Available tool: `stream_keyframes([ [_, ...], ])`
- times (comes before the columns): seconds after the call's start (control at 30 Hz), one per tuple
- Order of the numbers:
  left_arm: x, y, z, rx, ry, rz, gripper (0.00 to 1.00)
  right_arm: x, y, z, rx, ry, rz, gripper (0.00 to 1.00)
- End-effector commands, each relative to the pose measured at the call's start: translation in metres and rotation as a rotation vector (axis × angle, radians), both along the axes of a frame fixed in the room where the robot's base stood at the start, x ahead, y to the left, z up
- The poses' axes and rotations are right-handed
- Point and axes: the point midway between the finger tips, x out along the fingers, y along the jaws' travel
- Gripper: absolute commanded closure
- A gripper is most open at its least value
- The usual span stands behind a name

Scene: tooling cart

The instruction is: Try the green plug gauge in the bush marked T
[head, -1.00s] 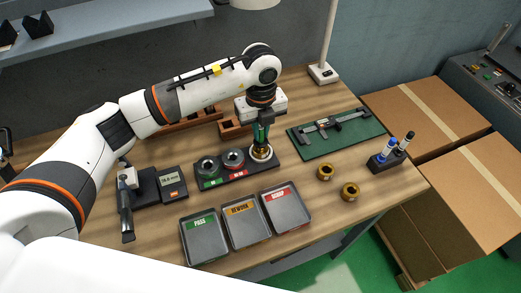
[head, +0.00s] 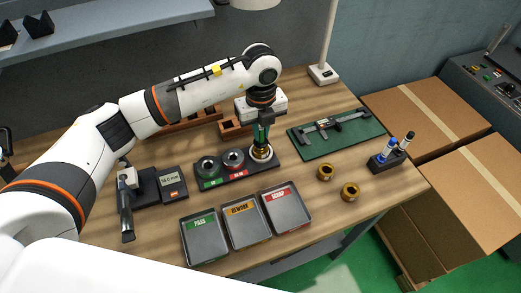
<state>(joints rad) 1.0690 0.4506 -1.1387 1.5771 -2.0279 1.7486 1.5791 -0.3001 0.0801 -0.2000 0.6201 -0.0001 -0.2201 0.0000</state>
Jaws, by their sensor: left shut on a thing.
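My left gripper (head: 265,119) points down over the right end of a dark fixture block and is shut on the green plug gauge (head: 261,134). The gauge is upright, with its lower end at a brass bush (head: 261,151) seated in a pale ring on the block. I cannot tell how deep the gauge sits in it. Two more brass bushes, an upper one (head: 325,172) and a lower one (head: 349,191), stand on the table to the right. No T mark is readable. My right gripper is not in view.
In front are PASS (head: 204,242), REWORK (head: 246,229) and SCRAP (head: 287,212) trays. A gauge with a display (head: 171,183) stands left. A caliper on a green mat (head: 340,140) and a marker holder (head: 385,163) stand right.

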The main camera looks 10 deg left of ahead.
Motion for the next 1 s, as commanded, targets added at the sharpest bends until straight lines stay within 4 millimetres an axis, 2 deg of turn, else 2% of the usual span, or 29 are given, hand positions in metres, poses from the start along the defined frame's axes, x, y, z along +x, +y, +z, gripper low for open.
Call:
stream_keyframes([
  [0.03, -0.003, 0.0, -0.005, 0.004, 0.011, -0.002, 1.0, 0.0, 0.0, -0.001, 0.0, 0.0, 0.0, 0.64],
  [0.5, -0.004, 0.0, -0.006, 0.005, 0.014, -0.003, 1.0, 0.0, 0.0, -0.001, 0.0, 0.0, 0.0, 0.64],
  [1.0, -0.002, 0.0, 0.005, 0.003, 0.009, -0.002, 1.0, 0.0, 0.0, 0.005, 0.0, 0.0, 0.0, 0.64],
])
